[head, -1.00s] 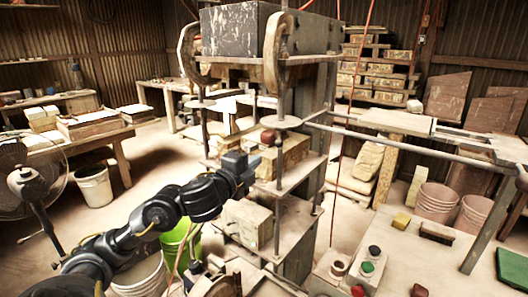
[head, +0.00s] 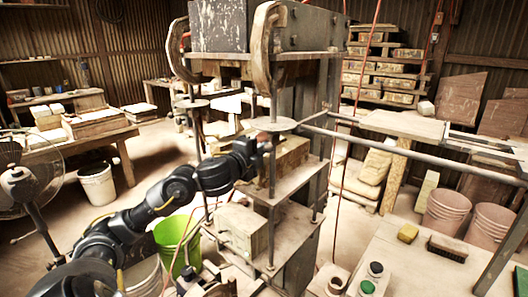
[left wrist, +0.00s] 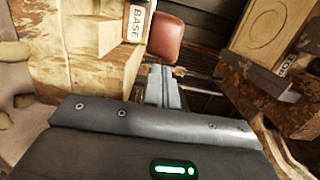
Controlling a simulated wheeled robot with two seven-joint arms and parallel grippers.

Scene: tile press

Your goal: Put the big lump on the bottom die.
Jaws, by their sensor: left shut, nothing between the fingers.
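The bottom die (head: 292,155) is a tan block on the middle shelf of the press. In the left wrist view it is the worn block marked BASE (left wrist: 80,65). A smooth reddish-brown lump (left wrist: 167,38) shows there just past the fingertips, by the edge of the BASE block, and appears to touch it. In the head view the lump is mostly hidden by my gripper. My left gripper (head: 262,142) is shut and empty, its fingertips (left wrist: 163,80) close to the lump. Another die with a ring on its face (left wrist: 268,32) faces the BASE block. My right gripper is not in view.
Press rods (head: 272,185) stand close around my left gripper. A tan block (head: 242,228) sits on the lower shelf. A green bucket (head: 178,240) is beside the press. The right table (head: 425,270) holds buttons, a yellow sponge (head: 407,233) and a brush (head: 448,248).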

